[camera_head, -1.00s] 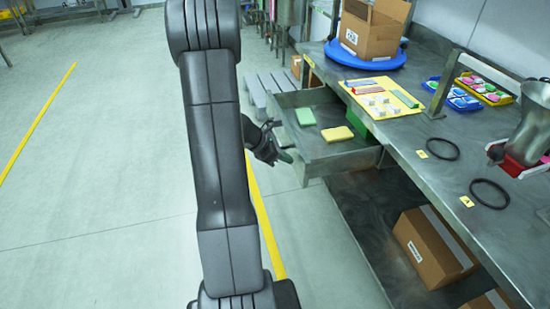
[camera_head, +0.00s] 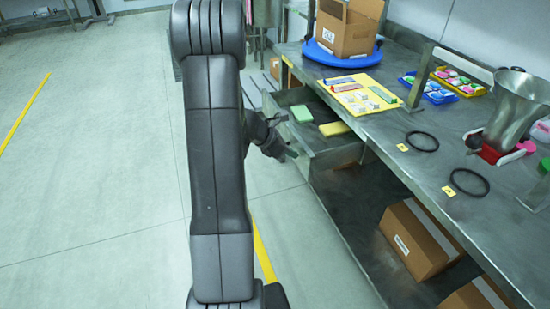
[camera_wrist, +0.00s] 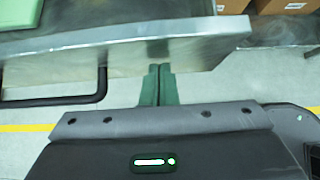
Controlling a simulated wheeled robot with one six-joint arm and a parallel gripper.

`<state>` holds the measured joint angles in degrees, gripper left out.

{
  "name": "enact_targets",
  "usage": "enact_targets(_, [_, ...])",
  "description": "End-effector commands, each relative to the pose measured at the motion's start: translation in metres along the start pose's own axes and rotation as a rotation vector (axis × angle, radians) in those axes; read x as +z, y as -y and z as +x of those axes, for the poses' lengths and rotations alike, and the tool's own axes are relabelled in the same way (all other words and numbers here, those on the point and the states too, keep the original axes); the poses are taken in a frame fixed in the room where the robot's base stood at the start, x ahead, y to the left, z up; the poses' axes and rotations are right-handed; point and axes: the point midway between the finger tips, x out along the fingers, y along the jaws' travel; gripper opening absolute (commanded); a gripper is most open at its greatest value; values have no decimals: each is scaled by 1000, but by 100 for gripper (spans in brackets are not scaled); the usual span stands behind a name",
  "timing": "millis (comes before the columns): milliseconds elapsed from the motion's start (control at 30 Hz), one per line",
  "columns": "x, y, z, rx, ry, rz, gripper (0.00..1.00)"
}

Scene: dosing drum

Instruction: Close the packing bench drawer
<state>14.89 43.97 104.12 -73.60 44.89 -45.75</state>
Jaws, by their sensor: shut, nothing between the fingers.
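The packing bench drawer (camera_head: 337,158) is grey metal and stands partly open at the bench's left side. A green block (camera_head: 301,113) and a yellow block (camera_head: 334,129) lie in it. My gripper (camera_head: 290,154) is shut and empty, at the drawer's outer front, partly hidden by my arm. In the wrist view, its green fingertips (camera_wrist: 158,72) are at the drawer's front panel (camera_wrist: 125,55) and appear to touch it. A black bar handle (camera_wrist: 60,102) sits to their left. A green block corner (camera_wrist: 20,14) shows above the panel.
The packing bench (camera_head: 400,125) carries a cardboard box on a blue disc (camera_head: 343,58), a yellow mat (camera_head: 384,95), trays and a metal hopper (camera_head: 515,105). A cardboard box (camera_head: 420,240) stands on the lower shelf. Open floor (camera_head: 100,190) lies to the left.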

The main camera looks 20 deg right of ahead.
Motion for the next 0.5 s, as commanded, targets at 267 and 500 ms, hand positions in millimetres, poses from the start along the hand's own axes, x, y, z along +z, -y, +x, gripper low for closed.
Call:
enact_targets(267, [56, 1, 57, -3, 0, 5, 0])
enact_targets(500, [98, 1, 98, -4, 0, 3, 0])
